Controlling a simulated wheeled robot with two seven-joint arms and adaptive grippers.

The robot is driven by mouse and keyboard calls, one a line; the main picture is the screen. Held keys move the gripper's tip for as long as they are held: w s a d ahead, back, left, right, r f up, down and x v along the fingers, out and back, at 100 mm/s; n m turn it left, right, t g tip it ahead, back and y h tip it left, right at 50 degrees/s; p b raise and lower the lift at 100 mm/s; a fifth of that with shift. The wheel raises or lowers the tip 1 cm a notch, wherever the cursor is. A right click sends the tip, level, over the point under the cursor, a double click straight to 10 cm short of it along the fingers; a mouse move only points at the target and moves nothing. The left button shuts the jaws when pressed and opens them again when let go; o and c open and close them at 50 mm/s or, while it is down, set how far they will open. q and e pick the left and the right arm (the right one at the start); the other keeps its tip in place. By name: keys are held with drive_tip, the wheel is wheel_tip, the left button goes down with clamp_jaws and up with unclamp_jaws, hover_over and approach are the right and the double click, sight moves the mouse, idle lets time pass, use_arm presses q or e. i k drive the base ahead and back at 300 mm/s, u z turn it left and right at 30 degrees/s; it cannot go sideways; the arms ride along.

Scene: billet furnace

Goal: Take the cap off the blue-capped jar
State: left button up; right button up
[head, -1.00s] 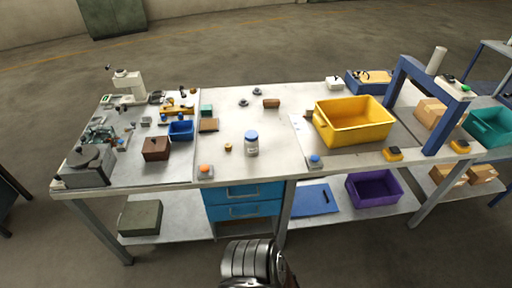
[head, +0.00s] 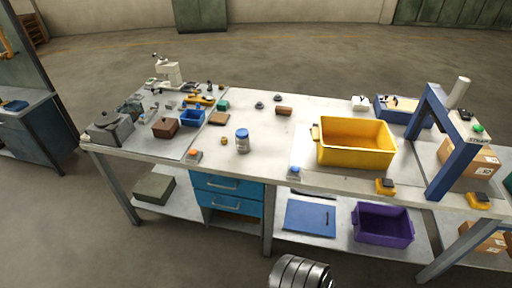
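The blue-capped jar (head: 242,141) stands upright near the middle of the workbench (head: 262,170), toward its front edge. It has a pale body with a label, and its blue cap (head: 242,132) is on top. Neither gripper shows clearly. A rounded, ribbed metal part of my own body is at the bottom edge, well short of the bench and apart from the jar. Nothing touches the jar.
A small brass piece (head: 224,141) lies left of the jar. A yellow bin (head: 356,156) and a blue frame (head: 430,140) stand to the right. A brown box (head: 165,128) and a blue tray (head: 193,117) are left. The bench around the jar is mostly clear.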

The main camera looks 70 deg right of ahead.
sight(242, 145)
drive_tip(key=z, duration=1.55)
